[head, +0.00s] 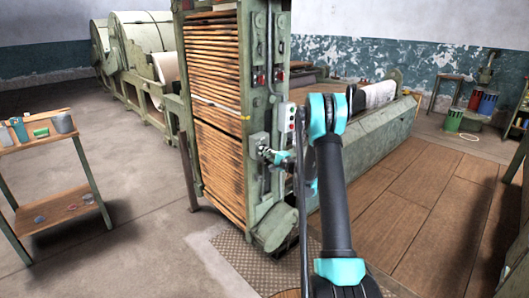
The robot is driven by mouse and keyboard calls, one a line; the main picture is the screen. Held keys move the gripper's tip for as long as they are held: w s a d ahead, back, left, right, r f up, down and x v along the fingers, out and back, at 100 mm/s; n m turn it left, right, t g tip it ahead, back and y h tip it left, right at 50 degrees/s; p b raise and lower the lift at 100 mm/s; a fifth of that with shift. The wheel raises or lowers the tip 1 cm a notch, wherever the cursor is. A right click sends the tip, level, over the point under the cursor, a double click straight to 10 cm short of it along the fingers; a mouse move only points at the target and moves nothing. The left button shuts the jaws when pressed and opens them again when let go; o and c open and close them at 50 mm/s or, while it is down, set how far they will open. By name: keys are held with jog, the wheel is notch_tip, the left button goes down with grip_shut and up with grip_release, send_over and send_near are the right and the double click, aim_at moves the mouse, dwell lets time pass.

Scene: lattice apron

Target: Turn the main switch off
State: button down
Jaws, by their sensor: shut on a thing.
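The main switch (256,141) looks like a small grey-green box on the front of the machine's green upright post. My gripper (265,152) is at the front of this box, reaching in from the right, with its fingers shut on the switch's handle. The handle is small and mostly hidden by the fingers, so I cannot tell which way it points. My arm covers part of the area right of the post.
A light box with red and green buttons (290,117) is just right of the switch. Red fittings (261,77) sit higher on the post. A wooden-topped trolley (48,180) stands at left. Buckets (486,105) stand far right. The concrete floor (130,150) between trolley and machine is clear.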

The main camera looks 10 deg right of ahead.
jog(key=shift+f+n, duration=0.2)
jog(key=shift+n, duration=0.8)
jog(key=c, duration=1.6)
grip_release()
jog(key=v, duration=1.2)
